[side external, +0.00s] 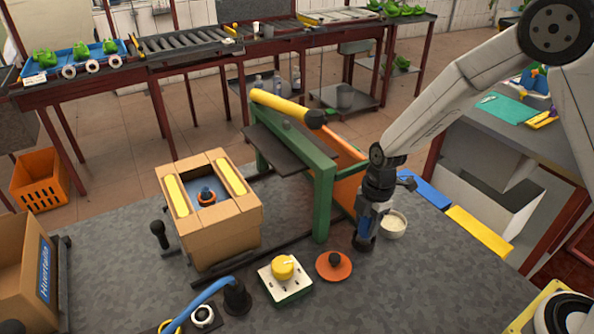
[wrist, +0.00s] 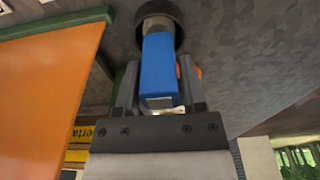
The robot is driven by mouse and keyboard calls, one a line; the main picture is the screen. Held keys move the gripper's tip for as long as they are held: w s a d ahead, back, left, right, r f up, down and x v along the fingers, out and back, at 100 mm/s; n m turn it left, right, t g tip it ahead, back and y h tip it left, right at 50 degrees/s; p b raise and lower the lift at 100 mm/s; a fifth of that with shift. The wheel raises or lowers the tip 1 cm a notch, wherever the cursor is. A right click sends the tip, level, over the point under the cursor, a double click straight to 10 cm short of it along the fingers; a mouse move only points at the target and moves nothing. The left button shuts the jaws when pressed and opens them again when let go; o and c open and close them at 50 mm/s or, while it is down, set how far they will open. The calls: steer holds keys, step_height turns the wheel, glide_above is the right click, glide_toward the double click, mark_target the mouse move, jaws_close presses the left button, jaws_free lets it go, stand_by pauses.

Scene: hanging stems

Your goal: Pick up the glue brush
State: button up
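The glue brush, with a blue handle (wrist: 158,72) and a greyish neck, stands with its lower end in a round dark holder (wrist: 165,8) in the wrist view. In the side view the same dark holder (side external: 362,244) sits on the grey bench below my gripper (side external: 369,212), which points down. In the wrist view my gripper (wrist: 158,62) has one finger on each side of the blue handle, very close to it. I cannot tell whether the fingers touch the handle. The brush's bristles are hidden.
A white bowl (side external: 393,224) with pale contents stands right beside my gripper. A green frame press (side external: 325,200) stands close on the left. An orange disc with a dark knob (side external: 334,265) and a yellow-knobbed box (side external: 284,277) lie in front.

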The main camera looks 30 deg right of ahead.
jaws_close()
steer(key=shift+r, duration=0.2)
steer(key=shift+r, duration=0.8)
steer(key=s+d+r, duration=0.1)
steer(key=s+r, duration=1)
steer(key=s, duration=0.3)
steer(key=shift+d, duration=0.25)
